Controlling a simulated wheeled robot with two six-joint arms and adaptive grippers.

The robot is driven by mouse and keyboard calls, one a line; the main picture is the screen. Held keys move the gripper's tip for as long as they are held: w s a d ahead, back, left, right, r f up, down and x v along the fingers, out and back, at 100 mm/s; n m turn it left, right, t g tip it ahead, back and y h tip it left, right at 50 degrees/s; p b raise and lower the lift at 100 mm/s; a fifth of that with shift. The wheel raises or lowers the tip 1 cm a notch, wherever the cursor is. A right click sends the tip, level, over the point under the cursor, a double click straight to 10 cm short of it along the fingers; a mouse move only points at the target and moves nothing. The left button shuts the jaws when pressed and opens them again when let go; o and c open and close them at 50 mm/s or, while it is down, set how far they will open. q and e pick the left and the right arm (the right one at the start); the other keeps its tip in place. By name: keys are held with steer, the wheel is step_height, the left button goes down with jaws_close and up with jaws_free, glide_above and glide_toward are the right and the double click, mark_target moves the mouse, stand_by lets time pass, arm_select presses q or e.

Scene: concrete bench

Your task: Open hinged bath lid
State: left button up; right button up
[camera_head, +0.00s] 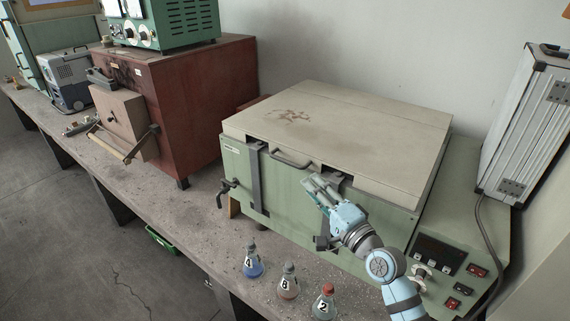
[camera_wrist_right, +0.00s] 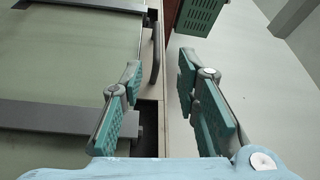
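The bath (camera_head: 300,202) is a pale green box on the bench, with its beige, brown-stained lid (camera_head: 370,125) lying shut. A grey bar handle (camera_head: 288,160) is on the front, at the lid's edge. My right gripper (camera_head: 313,184) is in front of the bath, just right of and below the handle. In the right wrist view, its teal-padded fingers (camera_wrist_right: 162,70) are apart and nothing is gripped. The dark handle (camera_wrist_right: 155,52) shows beyond them, roughly in line with the gap. Contact cannot be told. My left gripper is not in view.
Dark straps (camera_head: 258,180) run down the bath's front. Small flasks (camera_head: 253,265) stand at the bench's front edge. A control panel (camera_head: 440,256) is right of the bath, below a silver case (camera_head: 528,125). A red-brown furnace (camera_head: 190,105) stands left. A plain wall is behind.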

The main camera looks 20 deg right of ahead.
mark_target(284, 161)
steer(key=x, duration=0.4)
steer(key=b+x, duration=0.1)
steer(key=x, duration=0.3)
steer(key=f+b+x, duration=0.1)
steer(key=x, duration=0.4)
steer(key=shift+a, duration=0.15)
steer(key=shift+w+a+r, duration=0.1)
steer(key=shift+w+r, duration=0.05)
steer(key=shift+w, duration=0.2)
jaws_close()
